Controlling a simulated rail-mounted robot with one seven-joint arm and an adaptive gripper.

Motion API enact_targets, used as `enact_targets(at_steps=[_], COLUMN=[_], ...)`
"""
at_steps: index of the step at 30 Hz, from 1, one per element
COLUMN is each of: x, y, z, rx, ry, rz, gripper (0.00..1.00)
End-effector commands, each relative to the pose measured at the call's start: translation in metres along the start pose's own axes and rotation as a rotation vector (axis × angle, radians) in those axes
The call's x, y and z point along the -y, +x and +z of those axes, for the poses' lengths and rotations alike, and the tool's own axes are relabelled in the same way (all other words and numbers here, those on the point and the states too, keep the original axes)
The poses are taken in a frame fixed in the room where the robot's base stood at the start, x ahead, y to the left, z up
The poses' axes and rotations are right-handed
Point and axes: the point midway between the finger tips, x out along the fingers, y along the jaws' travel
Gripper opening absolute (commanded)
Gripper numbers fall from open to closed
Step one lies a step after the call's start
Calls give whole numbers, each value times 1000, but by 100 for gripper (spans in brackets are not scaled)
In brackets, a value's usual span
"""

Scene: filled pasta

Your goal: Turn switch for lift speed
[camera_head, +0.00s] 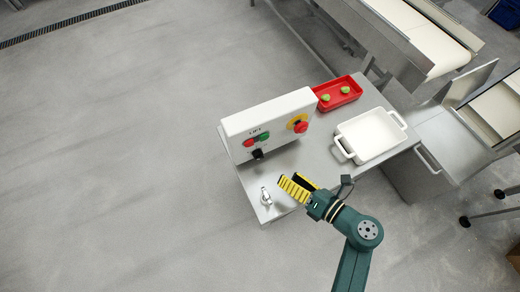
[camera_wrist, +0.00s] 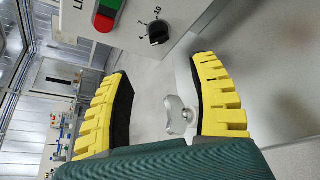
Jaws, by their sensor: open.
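The lift control box (camera_head: 268,125) is white and stands on the metal table. Its front has a black rotary switch (camera_head: 257,154) below the red and green buttons (camera_head: 256,140). In the wrist view the black switch (camera_wrist: 158,33) shows a white pointer line and numbers around it, beside the red and green buttons (camera_wrist: 107,16). My gripper (camera_head: 289,186) is open and empty, in front of the box and to the right of the switch. In the wrist view its yellow fingers (camera_wrist: 164,85) are spread wide, with the switch beyond the tips, apart from them.
A silver wing-shaped fitting (camera_head: 265,197) sits on the table left of my gripper. A red-and-yellow emergency stop (camera_head: 299,124) is on the box. A red tray (camera_head: 337,93) with green pieces and a white dish (camera_head: 369,136) stand right. Open air lies before the switch.

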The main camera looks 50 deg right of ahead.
Motion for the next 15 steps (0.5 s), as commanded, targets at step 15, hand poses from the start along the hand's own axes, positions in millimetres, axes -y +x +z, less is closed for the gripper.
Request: enact_targets(at_steps=[15], x=[2], y=[117], z=[-2], rx=[1], ry=[-2], rz=[3], gripper=[61])
